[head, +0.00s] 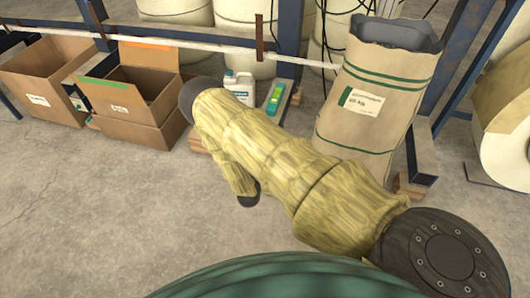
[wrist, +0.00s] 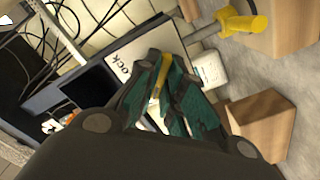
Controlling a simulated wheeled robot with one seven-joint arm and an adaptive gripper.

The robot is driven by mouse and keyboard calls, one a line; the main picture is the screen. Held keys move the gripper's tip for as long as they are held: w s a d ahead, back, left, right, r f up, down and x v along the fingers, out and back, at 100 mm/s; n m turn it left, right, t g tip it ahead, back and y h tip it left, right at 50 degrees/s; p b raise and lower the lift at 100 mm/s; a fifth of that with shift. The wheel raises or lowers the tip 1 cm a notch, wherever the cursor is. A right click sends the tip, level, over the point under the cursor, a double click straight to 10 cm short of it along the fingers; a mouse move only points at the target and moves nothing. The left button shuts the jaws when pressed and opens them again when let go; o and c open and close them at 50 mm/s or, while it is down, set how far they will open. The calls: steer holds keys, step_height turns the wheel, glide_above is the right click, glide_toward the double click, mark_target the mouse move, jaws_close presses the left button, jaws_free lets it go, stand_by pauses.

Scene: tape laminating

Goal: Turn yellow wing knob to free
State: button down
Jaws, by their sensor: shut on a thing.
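In the wrist view, my gripper (wrist: 161,62) has its green-and-black fingers closed on a narrow yellow piece, the yellow wing knob (wrist: 157,82). Only a thin, slanted strip of the knob shows between the fingers; the rest is hidden by them. Behind the fingertips is a pale label plate (wrist: 141,44) with partly covered black lettering that ends in "ock". The "free" mark cannot be made out. In the head view my arm hides the gripper and the knob.
A yellow-ended bar (wrist: 246,22) and a cardboard-brown block (wrist: 262,120) lie right of the gripper in the wrist view. Black cables (wrist: 42,38) hang at left. The head view shows open cartons (head: 135,95), a large paper sack (head: 372,105) and clear floor (head: 90,220).

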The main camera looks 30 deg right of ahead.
steer(key=shift+s+f, duration=0.1)
steer(key=c, duration=1.5)
jaws_free()
steer(key=shift+c, duration=0.2)
steer(key=shift+a, duration=0.1)
steer(key=v, duration=1.2)
